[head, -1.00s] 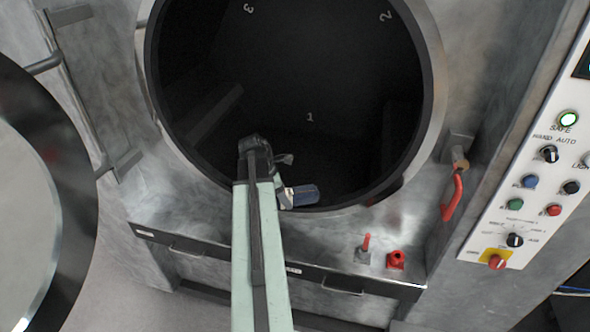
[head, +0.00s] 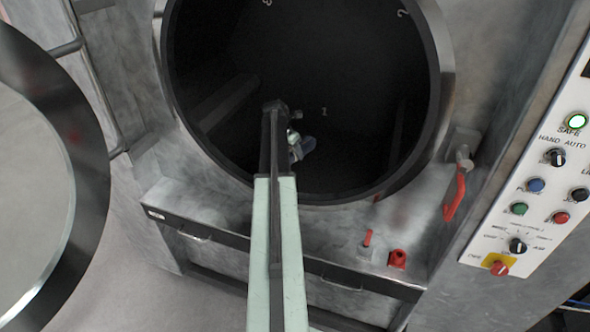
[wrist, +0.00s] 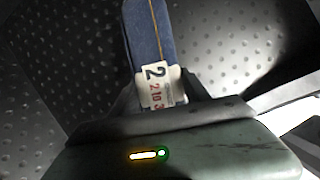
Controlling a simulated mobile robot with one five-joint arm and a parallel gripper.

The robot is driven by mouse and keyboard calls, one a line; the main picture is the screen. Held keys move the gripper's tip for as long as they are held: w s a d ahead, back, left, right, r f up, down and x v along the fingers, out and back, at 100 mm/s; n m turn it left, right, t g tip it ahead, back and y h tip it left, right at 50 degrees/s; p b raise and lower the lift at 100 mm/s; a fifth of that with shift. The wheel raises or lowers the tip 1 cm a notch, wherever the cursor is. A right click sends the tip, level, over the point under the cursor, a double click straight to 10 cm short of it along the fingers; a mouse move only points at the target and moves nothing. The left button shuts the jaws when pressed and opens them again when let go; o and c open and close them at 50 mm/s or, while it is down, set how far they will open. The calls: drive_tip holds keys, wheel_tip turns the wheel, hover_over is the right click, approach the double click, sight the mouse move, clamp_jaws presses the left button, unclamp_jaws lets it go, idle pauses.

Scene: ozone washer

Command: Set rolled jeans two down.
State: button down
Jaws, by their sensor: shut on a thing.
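The rolled jeans two (wrist: 150,35) are dark blue denim with an orange seam and a white tag reading 2, in the wrist view. My gripper (wrist: 163,92) is shut on them at the tagged end. In the head view my gripper (head: 293,140) is inside the dark round drum of the washer (head: 335,60), past its opening.
The drum's metal rim (head: 446,75) surrounds my arm. The open round door (head: 85,120) stands at the left. A control panel (head: 535,200) and a red handle (head: 455,195) are at the right. The wrist view shows the dimpled drum wall (wrist: 50,60) around the jeans.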

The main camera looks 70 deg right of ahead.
wheel_tip(320, 180, down, 4)
drive_tip(key=shift+w+r+b, duration=0.1)
drive_tip(key=shift+r+b, duration=0.1)
drive_tip(key=shift+b, duration=0.75)
drive_tip(key=shift+r, duration=0.15)
wheel_tip(320, 180, down, 4)
drive_tip(key=b, duration=0.3)
drive_tip(key=shift+b, duration=0.35)
drive_tip(key=shift+a+r, duration=0.1)
drive_tip(key=shift+r, duration=0.15)
drive_tip(key=shift+f, duration=0.25)
drive_tip(key=c, duration=0.5)
unclamp_jaws()
drive_tip(key=shift+r, duration=0.1)
